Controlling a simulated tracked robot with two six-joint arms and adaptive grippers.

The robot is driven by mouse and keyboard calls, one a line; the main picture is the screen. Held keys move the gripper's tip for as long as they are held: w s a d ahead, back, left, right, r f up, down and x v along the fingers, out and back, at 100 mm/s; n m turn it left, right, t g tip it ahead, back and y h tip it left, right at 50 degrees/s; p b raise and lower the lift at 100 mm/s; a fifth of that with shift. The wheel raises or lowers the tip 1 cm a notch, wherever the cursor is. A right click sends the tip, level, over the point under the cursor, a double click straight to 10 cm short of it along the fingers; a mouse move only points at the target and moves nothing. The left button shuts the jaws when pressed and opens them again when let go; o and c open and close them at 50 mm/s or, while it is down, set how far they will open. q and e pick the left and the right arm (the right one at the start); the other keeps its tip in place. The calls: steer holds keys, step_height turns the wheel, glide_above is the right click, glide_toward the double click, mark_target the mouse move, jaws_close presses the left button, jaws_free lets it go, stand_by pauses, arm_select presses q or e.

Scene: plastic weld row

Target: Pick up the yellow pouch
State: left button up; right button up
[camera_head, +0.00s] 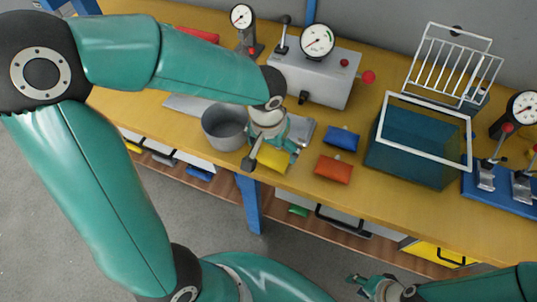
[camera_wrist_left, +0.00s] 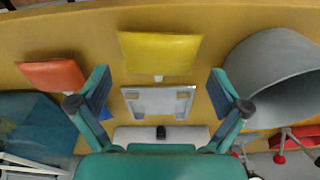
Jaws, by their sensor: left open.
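The yellow pouch (camera_head: 271,159) lies flat on the bench near its front edge, partly hidden under my left gripper in the head view. In the left wrist view the yellow pouch (camera_wrist_left: 160,53) lies beyond the fingertips, roughly centred between them. My left gripper (camera_head: 266,146) is above the bench, pointing down. In the left wrist view its fingers (camera_wrist_left: 161,88) are wide apart with nothing held between them. My right gripper (camera_head: 370,285) is low at the bottom of the head view, away from the bench; its jaws are too small to judge.
A grey pot (camera_head: 223,129) stands left of the yellow pouch. An orange pouch (camera_head: 333,170) and a blue pouch (camera_head: 341,138) lie to its right. A teal tank (camera_head: 412,154) with a white rim is farther right. A grey machine box (camera_head: 318,78) stands behind.

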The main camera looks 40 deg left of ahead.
mark_target(273, 153)
arm_select(q)
steer(key=shift+w+f, duration=0.15)
steer(key=shift+f, duration=0.65)
steer(key=shift+w+f, duration=0.1)
steer(key=shift+f, duration=0.65)
steer(key=shift+c, duration=0.3)
steer(key=c, duration=0.6)
steer(key=shift+r, duration=0.1)
step_height(273, 153, up, 20)
steer(key=p, duration=0.2)
